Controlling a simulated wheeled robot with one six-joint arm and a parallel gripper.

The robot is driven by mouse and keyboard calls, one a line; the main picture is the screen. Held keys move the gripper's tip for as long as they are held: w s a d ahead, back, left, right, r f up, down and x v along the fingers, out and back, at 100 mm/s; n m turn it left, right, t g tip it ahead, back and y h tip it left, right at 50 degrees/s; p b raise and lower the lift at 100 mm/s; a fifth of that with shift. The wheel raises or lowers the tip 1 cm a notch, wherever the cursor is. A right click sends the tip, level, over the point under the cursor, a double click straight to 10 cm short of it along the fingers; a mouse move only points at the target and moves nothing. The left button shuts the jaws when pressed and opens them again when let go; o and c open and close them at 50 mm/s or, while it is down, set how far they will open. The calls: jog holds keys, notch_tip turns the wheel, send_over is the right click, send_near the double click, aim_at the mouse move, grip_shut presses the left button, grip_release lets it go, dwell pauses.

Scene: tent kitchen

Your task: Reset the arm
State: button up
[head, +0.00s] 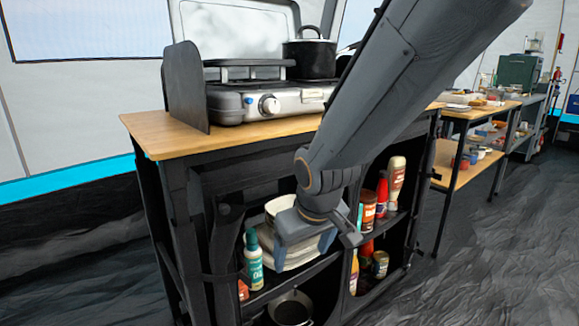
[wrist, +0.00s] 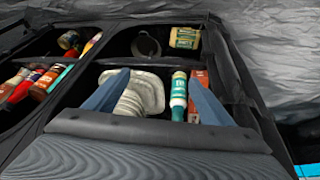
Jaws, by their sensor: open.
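My arm reaches down from the upper right in the head view, across the front of the black shelf unit (head: 180,215). My gripper (head: 312,238) is in front of the upper shelf compartment and hides part of it. In the wrist view, the two blue fingers of my gripper (wrist: 157,78) are spread apart, with nothing held between them. A stack of pale dishes (wrist: 147,88) and a teal-and-white bottle (wrist: 179,95) show beyond and between the fingers. The bottle (head: 253,258) stands left of my gripper in the head view.
The wooden counter (head: 160,138) above holds a gas stove (head: 268,103) and a black pot (head: 311,57). Bottles and jars (head: 368,212) fill the right compartment. A dark pan (head: 291,310) is below. Open dark floor (head: 480,250) lies at right.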

jog(key=s+a+f+n+g+b, duration=0.1)
jog(key=s+a+g+b, duration=0.1)
jog(key=s, duration=0.9)
jog(key=s+a+f+g+b, duration=0.1)
jog(key=s+a+g+b, duration=0.1)
jog(key=s, duration=0.8)
jog(key=d+r+m+p, duration=0.2)
jog(key=d+r+p, duration=0.4)
jog(key=r+p, duration=0.3)
jog(key=s+d+r+m+p, duration=0.1)
jog(key=d+r+p, duration=0.6)
jog(key=p, duration=0.9)
jog(key=d+r+m+h+p, duration=0.1)
jog(key=d+r+m+p, duration=0.2)
jog(key=d+r+p, duration=0.4)
notch_tip(320, 180, up, 6)
jog(key=p, duration=0.5)
jog(key=shift+s+d+f+p, duration=0.25)
jog(key=shift+p, duration=0.1)
